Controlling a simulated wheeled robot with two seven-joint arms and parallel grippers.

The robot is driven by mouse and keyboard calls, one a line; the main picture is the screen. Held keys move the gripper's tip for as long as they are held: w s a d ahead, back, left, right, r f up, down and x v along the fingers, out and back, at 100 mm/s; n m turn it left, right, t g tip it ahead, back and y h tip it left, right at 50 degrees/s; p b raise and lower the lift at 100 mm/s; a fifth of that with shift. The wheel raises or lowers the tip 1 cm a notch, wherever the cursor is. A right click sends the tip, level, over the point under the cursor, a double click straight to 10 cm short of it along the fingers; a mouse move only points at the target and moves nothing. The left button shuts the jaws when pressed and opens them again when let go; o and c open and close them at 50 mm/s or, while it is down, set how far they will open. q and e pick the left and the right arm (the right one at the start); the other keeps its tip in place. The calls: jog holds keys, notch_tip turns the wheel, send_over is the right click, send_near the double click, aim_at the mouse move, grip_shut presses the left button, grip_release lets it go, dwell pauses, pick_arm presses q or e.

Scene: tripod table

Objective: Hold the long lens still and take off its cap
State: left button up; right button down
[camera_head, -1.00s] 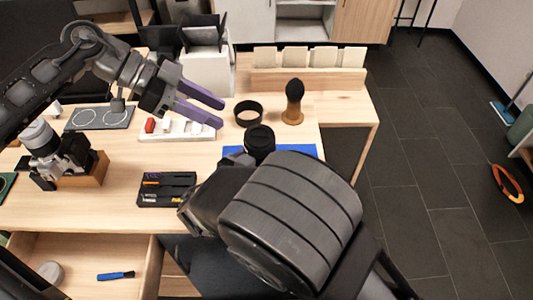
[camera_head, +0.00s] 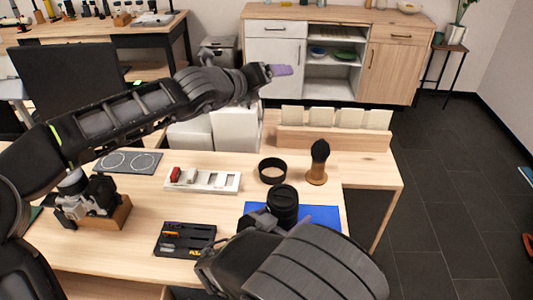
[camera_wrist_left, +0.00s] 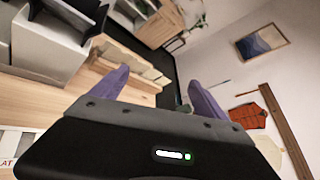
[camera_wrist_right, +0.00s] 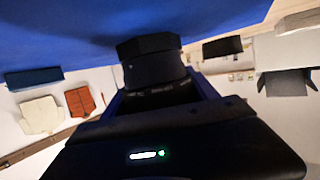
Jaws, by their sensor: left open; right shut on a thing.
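The long lens (camera_head: 284,203) is a black cylinder on the blue mat (camera_head: 322,215) on the table. In the right wrist view the dark lens (camera_wrist_right: 152,62) sits between the fingers of my right gripper (camera_wrist_right: 160,95), which is shut on it. In the head view my right arm hides that gripper and part of the lens. I cannot make out the cap as a separate piece. My left gripper (camera_head: 280,71) is raised beyond the back of the table, away from the lens. In the left wrist view its two purple fingers (camera_wrist_left: 155,95) are apart with nothing between them.
A white tray (camera_head: 205,181), a black tool tray (camera_head: 185,240) and a camera on a wooden block (camera_head: 112,214) are to the left. A wooden rack with pale cards (camera_head: 333,138) is at the back.

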pick_arm(q)
jog(key=s+d+r+m+h, duration=0.35)
jog(key=d+r+m, duration=0.45)
jog(key=m, duration=0.3)
jog(key=s+d+m+g+h, duration=0.55)
jog(key=s+d+m, duration=0.4)
jog(key=m, duration=0.85)
jog(key=s+a+f+m+g+y, duration=0.3)
jog(key=s+f+m+g+y, duration=0.3)
jog(key=s+m, duration=0.5)
jog(key=a+f+m+t+y, duration=0.1)
jog(key=a+f+m+y, duration=0.3)
jog(key=a, duration=0.9)
jog(key=m+y, duration=0.3)
jog(key=m, duration=0.1)
jog(key=shift+s, duration=0.25)
jog(key=shift+t, duration=0.25)
